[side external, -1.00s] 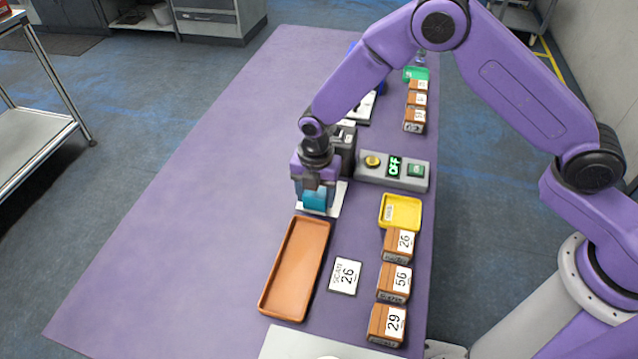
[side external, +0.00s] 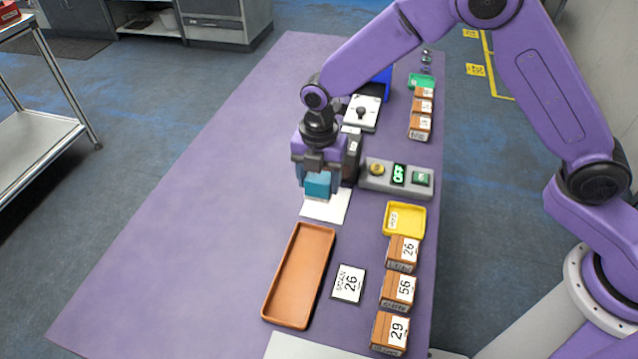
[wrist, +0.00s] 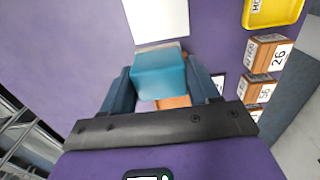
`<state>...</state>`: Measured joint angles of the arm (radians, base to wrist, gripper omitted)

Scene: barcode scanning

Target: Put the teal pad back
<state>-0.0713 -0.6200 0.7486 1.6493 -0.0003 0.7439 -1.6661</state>
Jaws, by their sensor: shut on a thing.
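The teal pad (side external: 317,185), a thick block, is between the fingers of my gripper (side external: 318,190), which is shut on it. I hold it above the white square sheet (side external: 322,209), with the sheet's near part bare. In the wrist view the teal pad (wrist: 160,76) fills the space between my dark fingers, with a thin tan edge at its far side. The white sheet (wrist: 157,20) shows just beyond it in that view.
An empty orange-brown tray (side external: 269,306) and a "SCAN 26" card (side external: 348,284) lie nearer. Numbered boxes (side external: 398,291) and a yellow tray (side external: 405,219) line the right edge. A black device (side external: 353,160) and an OFF panel (side external: 397,177) stand close right. The table's left is clear.

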